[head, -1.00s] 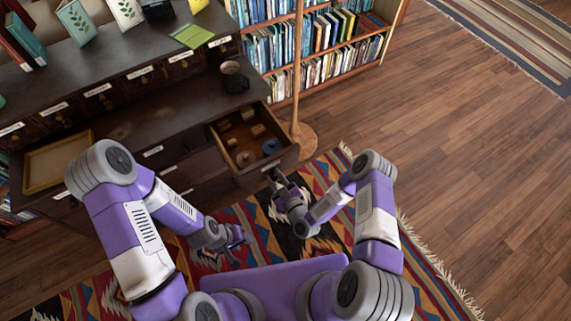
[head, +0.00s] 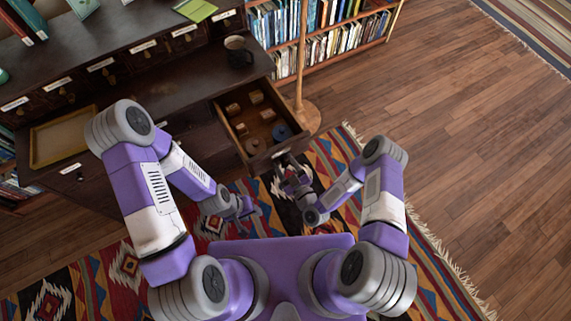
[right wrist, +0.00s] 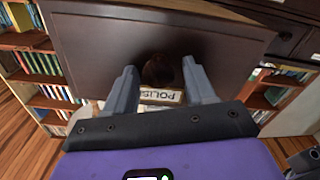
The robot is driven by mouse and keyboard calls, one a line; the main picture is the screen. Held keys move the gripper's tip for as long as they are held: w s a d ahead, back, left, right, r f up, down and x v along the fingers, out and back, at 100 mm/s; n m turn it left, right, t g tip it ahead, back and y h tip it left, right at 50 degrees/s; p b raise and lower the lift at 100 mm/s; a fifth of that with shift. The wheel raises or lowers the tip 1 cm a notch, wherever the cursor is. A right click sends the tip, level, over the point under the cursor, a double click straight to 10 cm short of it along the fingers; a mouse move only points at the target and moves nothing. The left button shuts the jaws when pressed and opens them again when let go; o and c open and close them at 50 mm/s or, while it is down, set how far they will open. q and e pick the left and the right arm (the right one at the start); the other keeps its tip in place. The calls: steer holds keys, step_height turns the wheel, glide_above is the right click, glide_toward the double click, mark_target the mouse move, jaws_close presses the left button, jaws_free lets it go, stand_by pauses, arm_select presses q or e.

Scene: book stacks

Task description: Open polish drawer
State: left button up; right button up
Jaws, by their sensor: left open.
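The polish drawer (head: 240,149) stands pulled out of the dark cabinet in the head view, with several small blocks and a blue round item (head: 281,131) inside. Its front (right wrist: 90,50) fills much of the right wrist view, with a label reading "POLIS…" (right wrist: 160,95) and a dark round knob (right wrist: 161,71). My right gripper (head: 283,169) is at the drawer front. My left gripper (head: 250,207) is open and empty over the rug, left of the right gripper.
The cabinet top holds a dark mug (head: 238,52) and a wooden tray (head: 60,137). A wooden pole on a round base (head: 306,118) stands just right of the drawer. A bookcase (head: 330,45) is behind. Open wood floor (head: 460,150) lies to the right.

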steer(key=shift+f, duration=0.15)
steer(key=p+v, duration=0.1)
steer(key=v, duration=0.6)
steer(key=shift+s+d+p, duration=0.15)
steer(key=shift+s+p, duration=0.15)
stand_by(0.4)
steer(key=s+d+r+m+g+h, duration=0.2)
steer(key=s+m+g, duration=0.7)
steer(key=g, duration=0.7)
steer(key=d+m+h+p, duration=0.1)
steer(key=m, duration=0.1)
steer(key=shift+s+d+m+h, duration=0.2)
steer(key=shift+s+m+h, duration=0.1)
steer(key=shift+h, duration=0.1)
